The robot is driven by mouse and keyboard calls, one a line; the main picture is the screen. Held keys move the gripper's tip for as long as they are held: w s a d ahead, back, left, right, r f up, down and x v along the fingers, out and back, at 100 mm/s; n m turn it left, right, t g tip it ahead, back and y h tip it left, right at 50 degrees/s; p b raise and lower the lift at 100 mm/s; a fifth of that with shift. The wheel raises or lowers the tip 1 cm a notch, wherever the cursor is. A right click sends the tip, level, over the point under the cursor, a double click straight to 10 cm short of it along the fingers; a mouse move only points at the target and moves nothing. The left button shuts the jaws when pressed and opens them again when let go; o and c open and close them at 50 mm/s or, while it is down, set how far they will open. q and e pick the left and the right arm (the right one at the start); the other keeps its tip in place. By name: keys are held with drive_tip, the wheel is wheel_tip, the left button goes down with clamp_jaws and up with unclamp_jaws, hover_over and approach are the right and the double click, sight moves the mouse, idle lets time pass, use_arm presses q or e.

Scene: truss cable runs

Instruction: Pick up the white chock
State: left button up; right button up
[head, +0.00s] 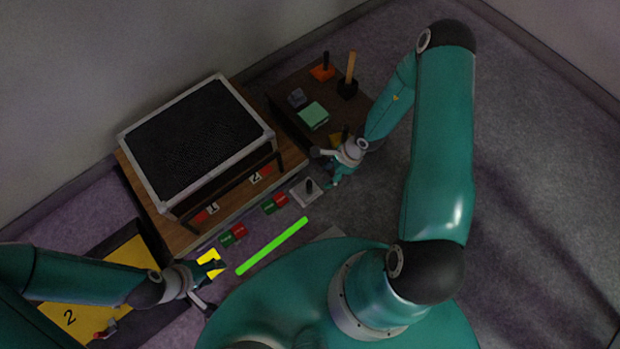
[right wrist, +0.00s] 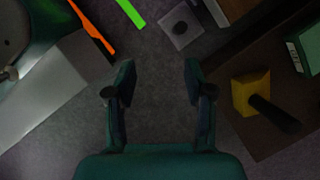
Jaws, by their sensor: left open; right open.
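The white chock (head: 308,192) is a pale, square block with a dark upright peg, beside the low wooden platform in the head view. It also shows at the top of the right wrist view (right wrist: 181,27). My right gripper (head: 325,168) is open, just up and right of the chock in the head view. In the right wrist view its two fingers (right wrist: 158,76) are apart with only floor between them, and the chock lies beyond the fingertips. My left gripper (head: 210,286) is open at the lower left, near a yellow piece (head: 209,260).
A black-topped case (head: 198,140) stands on the wooden platform. A dark brown board holds a green box (head: 313,115), an orange block (head: 322,72) and a yellow block with a dark handle (right wrist: 250,93). A bright green bar (head: 272,246) and red-green tiles (head: 274,203) lie near the chock.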

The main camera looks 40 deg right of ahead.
drive_tip(key=shift+m+t, duration=0.3)
drive_tip(key=shift+m, duration=0.5)
drive_tip(key=shift+w+d+f+b+x, duration=0.1)
drive_tip(key=shift+w+d+b+x, duration=0.35)
drive_tip(key=shift+b+x, duration=1.8)
drive_tip(key=shift+w+d+f+b+x, duration=0.1)
drive_tip(key=shift+w+d+b+x, duration=0.3)
drive_tip(key=shift+x, duration=3.55)
drive_tip(key=shift+w+d+f+b+x, duration=0.15)
drive_tip(key=shift+d+b+x, duration=0.5)
drive_tip(key=shift+b+x, duration=1.65)
use_arm(q)
wheel_tip(320, 180, down, 9)
drive_tip(key=p, duration=0.1)
drive_tip(key=shift+f+p, duration=0.2)
drive_tip(key=shift+p, duration=0.15)
use_arm(e)
drive_tip(key=shift+w+a+f, duration=0.25)
drive_tip(key=shift+f, duration=0.3)
clamp_jaws()
